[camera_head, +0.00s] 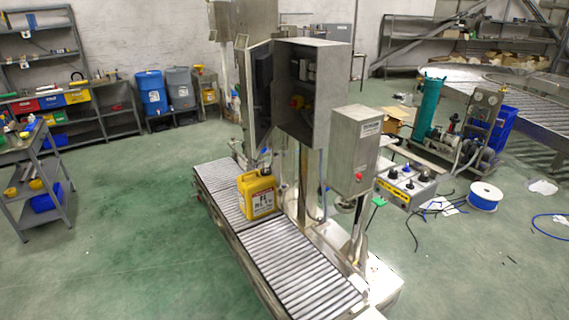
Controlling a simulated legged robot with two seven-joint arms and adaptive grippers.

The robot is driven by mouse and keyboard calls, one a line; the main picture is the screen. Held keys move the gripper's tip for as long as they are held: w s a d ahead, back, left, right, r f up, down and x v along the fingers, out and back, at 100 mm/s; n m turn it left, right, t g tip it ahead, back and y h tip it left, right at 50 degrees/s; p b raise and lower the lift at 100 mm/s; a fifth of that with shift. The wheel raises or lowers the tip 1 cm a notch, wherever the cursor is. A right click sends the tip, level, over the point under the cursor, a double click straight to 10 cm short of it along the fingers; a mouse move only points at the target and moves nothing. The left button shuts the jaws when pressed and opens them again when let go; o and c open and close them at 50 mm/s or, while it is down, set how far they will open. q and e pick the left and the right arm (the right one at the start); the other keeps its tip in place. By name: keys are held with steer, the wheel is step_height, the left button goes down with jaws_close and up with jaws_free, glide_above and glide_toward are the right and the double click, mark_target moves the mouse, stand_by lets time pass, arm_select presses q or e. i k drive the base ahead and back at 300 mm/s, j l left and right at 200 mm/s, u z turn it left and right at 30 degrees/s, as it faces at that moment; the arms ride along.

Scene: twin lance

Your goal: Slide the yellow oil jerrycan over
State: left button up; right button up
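The yellow oil jerrycan (257,196) stands upright on the roller conveyor (304,276), about halfway along it. Neither of my grippers shows in the head view, and nothing of mine touches the jerrycan.
An open grey cabinet (311,92) and a smaller grey box (354,149) stand along the conveyor's right side. The conveyor's near rollers are bare. Green floor (130,240) on the left is clear up to a grey cart (35,172).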

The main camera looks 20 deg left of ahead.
mark_target(257, 190)
steer(key=i+j+z, duration=0.15)
steer(key=j+z, duration=0.15)
steer(key=i+j+z, duration=0.1)
steer(key=j+z, duration=0.5)
steer(key=j, duration=0.15)
steer(key=i+j+z, duration=0.2)
steer(key=j, duration=1.9)
steer(key=j+z, duration=0.2)
steer(key=j, duration=1.9)
steer(key=i, duration=0.05)
